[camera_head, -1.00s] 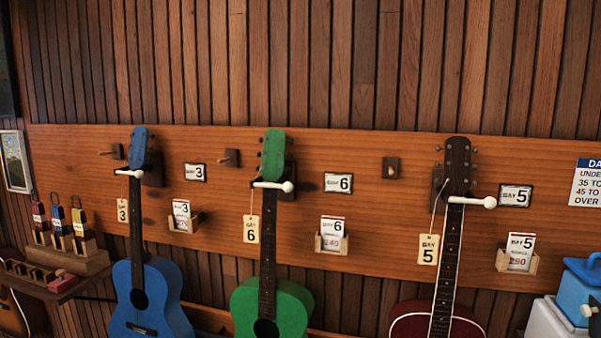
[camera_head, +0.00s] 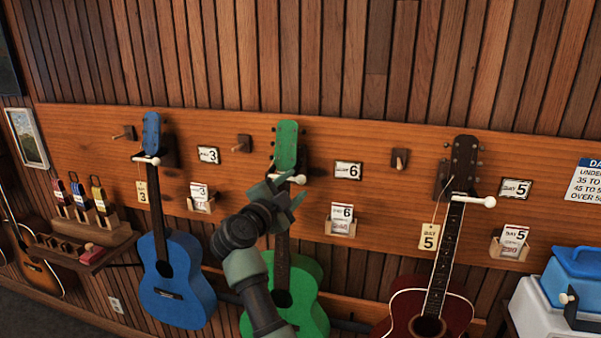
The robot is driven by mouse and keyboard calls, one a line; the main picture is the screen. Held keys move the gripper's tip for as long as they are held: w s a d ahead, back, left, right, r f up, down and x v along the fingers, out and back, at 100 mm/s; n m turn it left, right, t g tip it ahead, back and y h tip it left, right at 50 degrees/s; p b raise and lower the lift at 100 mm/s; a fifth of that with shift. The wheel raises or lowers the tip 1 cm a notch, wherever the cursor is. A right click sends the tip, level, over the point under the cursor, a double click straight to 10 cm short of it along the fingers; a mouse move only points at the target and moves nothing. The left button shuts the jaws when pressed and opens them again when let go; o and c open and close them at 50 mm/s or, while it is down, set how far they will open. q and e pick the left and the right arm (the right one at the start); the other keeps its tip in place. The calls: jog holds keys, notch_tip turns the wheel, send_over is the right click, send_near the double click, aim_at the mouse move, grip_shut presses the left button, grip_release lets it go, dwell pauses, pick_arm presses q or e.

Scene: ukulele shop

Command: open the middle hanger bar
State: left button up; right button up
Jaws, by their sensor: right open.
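The middle hanger bar (camera_head: 299,179) is a white bar with a round knob at its right end. It lies across the neck of the green ukulele (camera_head: 312,290) in bay 6, just below the green headstock, and its left part is hidden behind my gripper. My right gripper (camera_head: 287,188) is open, in front of the green neck and close to the bar. I cannot tell whether it touches the bar. The bay 6 hanging tag is hidden behind my right arm. My left gripper is out of view.
Similar white bars cross the blue instrument's neck (camera_head: 146,160) on the left and the dark red one's neck (camera_head: 474,200) on the right. A card holder (camera_head: 340,228) sits right of the green instrument. A blue-lidded cooler (camera_head: 574,283) stands at lower right.

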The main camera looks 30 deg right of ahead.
aim_at(299, 183)
jog(key=p+x, duration=0.1)
jog(key=x, duration=0.3)
jog(key=shift+w+d, duration=0.1)
jog(key=shift+d, duration=0.15)
grip_shut()
jog(key=shift+f, duration=0.2)
dwell(1.0)
